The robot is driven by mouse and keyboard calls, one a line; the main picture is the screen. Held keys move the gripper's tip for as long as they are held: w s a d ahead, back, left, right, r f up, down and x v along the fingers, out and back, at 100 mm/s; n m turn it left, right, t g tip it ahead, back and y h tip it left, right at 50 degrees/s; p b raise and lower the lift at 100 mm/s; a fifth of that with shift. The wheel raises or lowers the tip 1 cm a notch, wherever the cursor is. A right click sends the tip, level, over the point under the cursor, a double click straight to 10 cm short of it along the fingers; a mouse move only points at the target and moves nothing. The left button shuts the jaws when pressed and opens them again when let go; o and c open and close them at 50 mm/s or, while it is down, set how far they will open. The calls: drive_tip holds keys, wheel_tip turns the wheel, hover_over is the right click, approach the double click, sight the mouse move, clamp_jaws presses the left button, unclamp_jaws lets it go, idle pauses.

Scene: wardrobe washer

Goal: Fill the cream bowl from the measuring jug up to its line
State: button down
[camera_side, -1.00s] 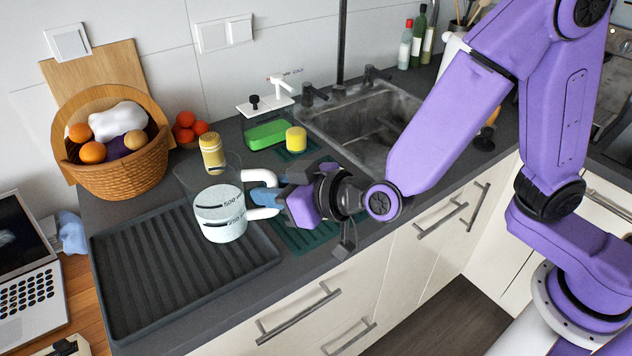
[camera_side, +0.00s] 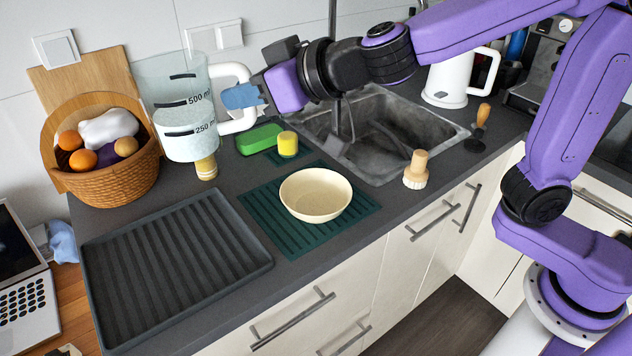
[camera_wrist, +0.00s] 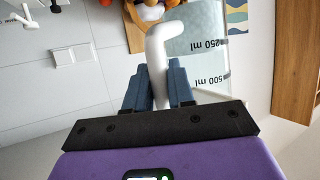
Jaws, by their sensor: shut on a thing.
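The measuring jug (camera_side: 182,143) is clear, with 250 ml and 500 ml marks and a white handle. It hangs roughly upright in the air, at left of the sink. Pale contents fill its lower part; their exact level is hard to read. My gripper (camera_side: 245,98) is shut on the handle (camera_wrist: 154,62), with blue fingers on both sides of it in the wrist view (camera_wrist: 155,88). The cream bowl (camera_side: 315,197) stands upright on a green ribbed mat (camera_side: 262,215), below and right of the jug. It looks empty, and I cannot make out its line.
A dark drying tray (camera_side: 178,265) lies empty at front left. A fruit basket (camera_side: 105,178) stands behind it. A yellow-topped shaker (camera_side: 206,168) stands below the jug. A green sponge (camera_side: 260,139), yellow cup (camera_side: 288,143) and wooden brush (camera_side: 416,170) stand near the sink (camera_side: 390,130).

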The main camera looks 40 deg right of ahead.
drive_tip(key=w+d+n+g+y, duration=0.3)
drive_tip(key=w+d+n+y, duration=0.1)
drive_tip(key=w+d, duration=0.65)
drive_tip(key=s+d+n+g+y, duration=0.3)
drive_tip(key=d+n+g, duration=0.1)
drive_tip(key=d, duration=1.5)
wheel_tip(320, 180, down, 18)
drive_tip(key=shift+a, duration=0.4)
drive_tip(key=shift+d, duration=0.1)
drive_tip(key=shift+s+a+r+n+t+h, duration=0.15)
drive_tip(key=shift+a+r+n+h, duration=0.35)
drive_tip(key=shift+h, duration=1.25)
drive_tip(key=shift+a+r+n+t+h, duration=0.1)
drive_tip(key=shift+a+r+n+h, duration=0.15)
drive_tip(key=shift+r+n+h, duration=1)
drive_tip(key=shift+s+a+r+n+t+h, duration=0.15)
drive_tip(key=shift+a+h, duration=0.25)
drive_tip(key=shift+h, duration=1.8)
